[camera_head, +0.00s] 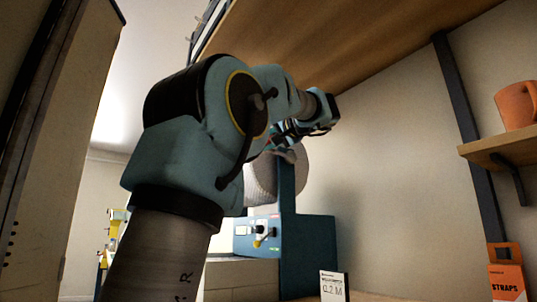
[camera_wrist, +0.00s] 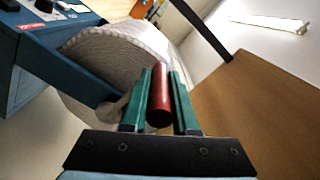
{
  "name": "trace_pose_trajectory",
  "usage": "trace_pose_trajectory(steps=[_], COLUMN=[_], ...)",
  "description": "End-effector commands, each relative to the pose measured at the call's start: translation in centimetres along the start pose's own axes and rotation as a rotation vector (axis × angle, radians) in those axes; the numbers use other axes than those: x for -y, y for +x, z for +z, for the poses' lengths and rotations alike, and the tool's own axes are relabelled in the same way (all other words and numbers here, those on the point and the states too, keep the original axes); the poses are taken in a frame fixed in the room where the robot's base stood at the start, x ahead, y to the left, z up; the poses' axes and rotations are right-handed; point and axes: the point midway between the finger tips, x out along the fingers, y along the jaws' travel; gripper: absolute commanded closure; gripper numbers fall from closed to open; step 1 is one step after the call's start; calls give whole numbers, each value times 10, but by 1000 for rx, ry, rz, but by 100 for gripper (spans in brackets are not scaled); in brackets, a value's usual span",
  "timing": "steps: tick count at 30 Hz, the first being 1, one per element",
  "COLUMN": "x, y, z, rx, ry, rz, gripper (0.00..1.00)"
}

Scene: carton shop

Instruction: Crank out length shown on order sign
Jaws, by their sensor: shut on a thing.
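My gripper (camera_wrist: 160,92) is shut on a red-brown cylindrical crank handle (camera_wrist: 160,98), which lies lengthwise between the two green fingers in the wrist view. In the head view my gripper (camera_head: 282,150) is at the top of the machine's post, partly hidden by my arm, and the handle cannot be made out. The order sign (camera_head: 333,287), a small white card, stands at the bottom and seems to read 0.2 M.
A control panel (camera_head: 257,236) with knobs is on the machine's front. A wooden shelf (camera_head: 340,40) hangs overhead. At right are a small shelf (camera_head: 500,145) with an orange mug (camera_head: 517,106) and an orange STRAPS box (camera_head: 507,275). A tall panel (camera_head: 60,130) stands left.

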Motion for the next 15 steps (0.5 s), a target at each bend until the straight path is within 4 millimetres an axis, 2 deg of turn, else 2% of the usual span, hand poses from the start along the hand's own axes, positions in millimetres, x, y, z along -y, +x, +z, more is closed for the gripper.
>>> trace_pose_trajectory(steps=[1,15], x=[-15,-44], y=[0,0], z=[10,26], rx=[2,2], ry=[-37,-340], rz=[1,2], gripper=[100,100])
